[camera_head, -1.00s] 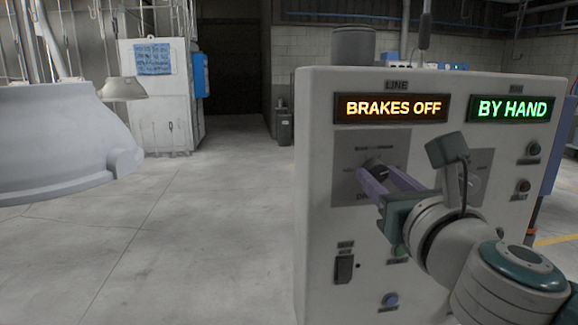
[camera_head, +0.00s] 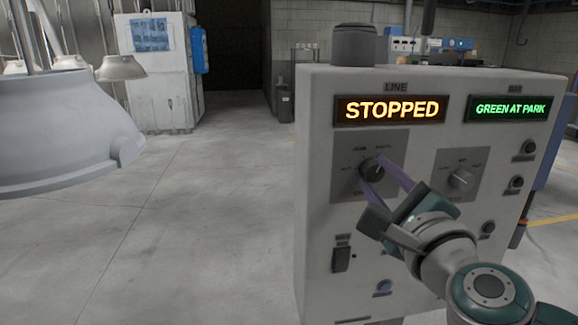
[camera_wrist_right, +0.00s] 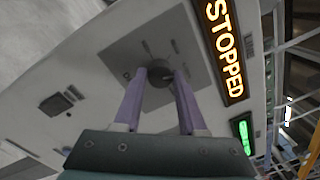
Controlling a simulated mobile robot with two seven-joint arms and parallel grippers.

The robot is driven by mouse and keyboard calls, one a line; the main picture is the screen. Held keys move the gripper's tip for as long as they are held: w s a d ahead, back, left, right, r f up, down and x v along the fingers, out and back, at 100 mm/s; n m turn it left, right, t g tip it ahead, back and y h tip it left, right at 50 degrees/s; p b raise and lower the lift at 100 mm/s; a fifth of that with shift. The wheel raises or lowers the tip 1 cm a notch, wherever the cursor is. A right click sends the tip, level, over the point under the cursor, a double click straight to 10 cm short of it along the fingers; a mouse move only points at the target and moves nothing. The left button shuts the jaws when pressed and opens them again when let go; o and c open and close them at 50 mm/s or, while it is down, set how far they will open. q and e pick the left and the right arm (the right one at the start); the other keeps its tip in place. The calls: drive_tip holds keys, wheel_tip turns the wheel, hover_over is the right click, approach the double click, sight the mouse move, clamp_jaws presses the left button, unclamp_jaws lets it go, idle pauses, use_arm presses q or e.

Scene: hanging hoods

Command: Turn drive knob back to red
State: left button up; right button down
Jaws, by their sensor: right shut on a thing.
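The drive knob (camera_head: 370,166) is a dark round knob on a grey square plate at the left of the control panel (camera_head: 320,240). My right gripper (camera_head: 374,171) is shut on it, one purple finger on each side, and is tilted. In the right wrist view the knob (camera_wrist_right: 158,78) shows between the two fingertips. The labels around it are too small to read surely, and no red mark can be made out. The left display (camera_head: 388,109) reads STOPPED in orange. The right display (camera_head: 511,108) reads GREEN AT PARK in green. My left gripper is not in view.
A second knob (camera_head: 460,178) sits on its own plate to the right. Several buttons line the panel's right side, with a blue button (camera_head: 384,287) and a rocker switch (camera_head: 341,259) below. A large grey hood (camera_head: 60,135) hangs at left. The floor between is clear.

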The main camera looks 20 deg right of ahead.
drive_tip(key=n+p, duration=0.1)
drive_tip(key=n, duration=0.5)
drive_tip(key=shift+r+y+p, duration=0.1)
drive_tip(key=shift+y+p, duration=0.2)
drive_tip(key=n+p, duration=0.1)
drive_tip(key=n, duration=0.4)
drive_tip(key=shift+n+p, duration=0.3)
drive_tip(key=n+p, duration=0.1)
drive_tip(key=n, duration=0.2)
drive_tip(key=shift+n+y, duration=0.3)
drive_tip(key=shift+n, duration=0.1)
drive_tip(key=n+p, duration=0.1)
drive_tip(key=n, duration=0.2)
drive_tip(key=shift+n, duration=0.3)
drive_tip(key=n+p, duration=0.1)
drive_tip(key=n, duration=0.2)
drive_tip(key=shift+n, duration=0.7)
